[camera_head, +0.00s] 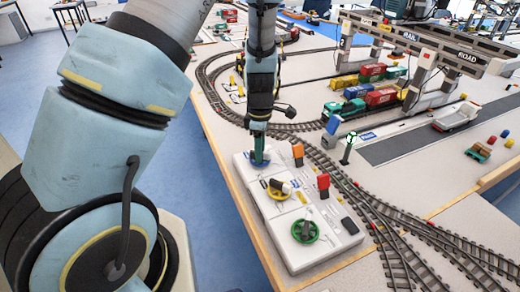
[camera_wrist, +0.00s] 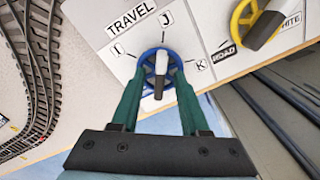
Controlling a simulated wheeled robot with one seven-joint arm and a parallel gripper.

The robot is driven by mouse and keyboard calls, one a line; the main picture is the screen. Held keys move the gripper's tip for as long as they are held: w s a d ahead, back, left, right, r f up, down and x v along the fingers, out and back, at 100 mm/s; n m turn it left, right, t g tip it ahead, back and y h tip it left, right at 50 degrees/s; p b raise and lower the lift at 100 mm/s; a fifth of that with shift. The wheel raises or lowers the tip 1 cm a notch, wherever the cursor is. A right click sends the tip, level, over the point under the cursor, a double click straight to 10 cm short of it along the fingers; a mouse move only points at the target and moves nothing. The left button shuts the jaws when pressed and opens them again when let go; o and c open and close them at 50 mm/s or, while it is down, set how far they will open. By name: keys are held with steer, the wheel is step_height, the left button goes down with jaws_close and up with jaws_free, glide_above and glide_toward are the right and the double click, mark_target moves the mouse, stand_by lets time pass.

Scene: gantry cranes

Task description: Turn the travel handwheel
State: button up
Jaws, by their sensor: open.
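The travel handwheel (camera_wrist: 149,56) is a blue wheel on a white panel, with the word TRAVEL and the marks I, J and K around it. A bar, pale at one end and black at the other (camera_wrist: 158,88), lies across it. The pale end is on the side towards J. My gripper (camera_wrist: 160,66) is open, with one green finger on each side of the wheel and the bar between them. I cannot tell whether the fingertips touch it. In the head view my gripper (camera_head: 260,152) points down over the blue wheel (camera_head: 264,161), partly hiding it.
A yellow wheel (camera_head: 278,190) and a green wheel (camera_head: 305,231) share the white control box (camera_head: 335,248). Orange (camera_head: 298,152) and red (camera_head: 323,183) upright pieces stand near its right edge. Model tracks (camera_head: 400,225) run close to the right. Gantry cranes (camera_head: 430,42) and wagons stand behind.

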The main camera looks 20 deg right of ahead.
steer(key=shift+c, duration=0.4)
jaws_close()
steer(key=shift+m, duration=0.3)
steer(key=m+b, duration=0.1)
steer(key=m, duration=0.5)
steer(key=shift+m, duration=0.3)
steer(key=m, duration=0.3)
steer(key=shift+b, duration=0.3)
steer(key=shift+m, duration=1.8)
steer(key=shift+b, duration=0.3)
